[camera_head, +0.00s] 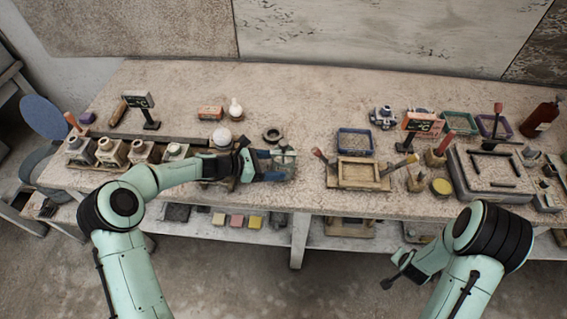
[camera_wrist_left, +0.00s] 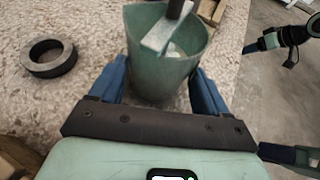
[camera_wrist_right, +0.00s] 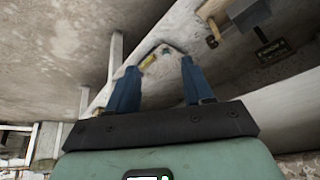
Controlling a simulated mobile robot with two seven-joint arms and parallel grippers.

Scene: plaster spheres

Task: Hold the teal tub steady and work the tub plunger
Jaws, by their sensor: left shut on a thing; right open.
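The teal tub (camera_head: 284,174) stands near the front edge of the table, left of its middle. My left gripper (camera_head: 279,165) is shut on the tub. In the left wrist view its blue fingers press on both sides of the tub (camera_wrist_left: 152,72). The tub plunger (camera_wrist_left: 162,34) reaches into the tub's mouth, with a flat grey crosspiece and a dark shaft; its lower end is hidden inside. My right gripper (camera_wrist_right: 157,75) is open and empty, with nothing between its blue fingers. It is in front of the table, well away from the tub.
A dark ring (camera_head: 272,134) lies behind the tub. A wooden frame (camera_head: 359,174) stands to its right, a blue tray (camera_head: 355,142) behind that. Several pale jars (camera_head: 112,151) stand at the left. A dark red bottle (camera_head: 540,118) stands far right. Lower shelf holds coloured blocks (camera_head: 237,221).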

